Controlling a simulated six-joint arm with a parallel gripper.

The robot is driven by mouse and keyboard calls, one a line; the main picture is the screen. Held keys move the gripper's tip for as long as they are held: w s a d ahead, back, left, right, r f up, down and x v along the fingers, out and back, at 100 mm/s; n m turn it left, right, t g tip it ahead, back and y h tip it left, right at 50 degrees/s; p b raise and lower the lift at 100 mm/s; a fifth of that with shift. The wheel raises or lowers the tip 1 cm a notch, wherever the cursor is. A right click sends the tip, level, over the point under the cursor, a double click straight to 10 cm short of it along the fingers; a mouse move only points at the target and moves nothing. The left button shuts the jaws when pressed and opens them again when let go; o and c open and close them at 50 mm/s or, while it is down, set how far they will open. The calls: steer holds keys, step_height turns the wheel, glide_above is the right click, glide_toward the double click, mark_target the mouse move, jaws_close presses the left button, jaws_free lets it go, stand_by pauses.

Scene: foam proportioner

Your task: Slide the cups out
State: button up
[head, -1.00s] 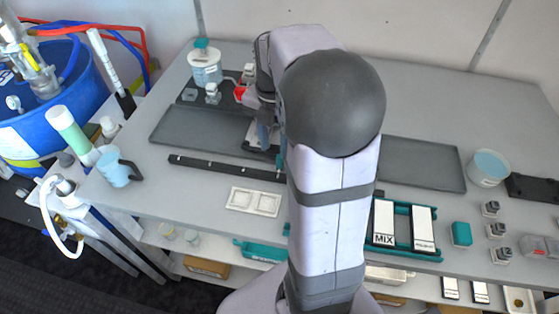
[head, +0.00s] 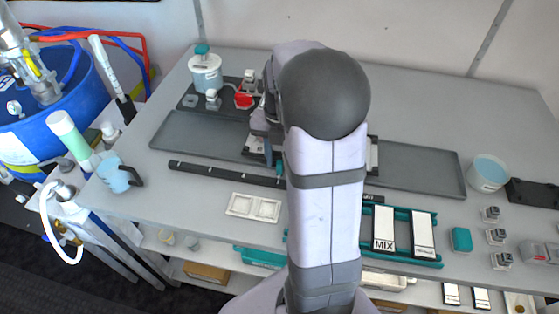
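No cups being slid can be made out for certain. The long dark grey tray (head: 190,132) lies across the bench, its middle hidden behind my arm. Pale plates show on it to the left (head: 254,147) and right (head: 373,155) of my arm; cups between them would be hidden. My gripper (head: 268,150) is low over the tray just left of my arm, near the left pale plate. Its fingertips are mostly hidden, so I cannot tell whether it is open or touching anything. A light blue handled cup (head: 117,175) stands at the bench's left front.
A teal-lidded white jar (head: 205,74) and a red-topped piece (head: 243,100) stand behind the tray's left part. A tub of blue liquid (head: 488,173) stands at right. A black rail (head: 215,172) and a teal rack (head: 403,235) lie in front. The back right bench is clear.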

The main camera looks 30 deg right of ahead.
steer(key=shift+f, duration=1)
jaws_close()
steer(key=s+d, duration=0.6)
steer(key=shift+p, duration=0.4)
jaws_free()
step_height(320, 180, up, 7)
steer(key=b, duration=0.1)
steer(key=shift+r, duration=0.15)
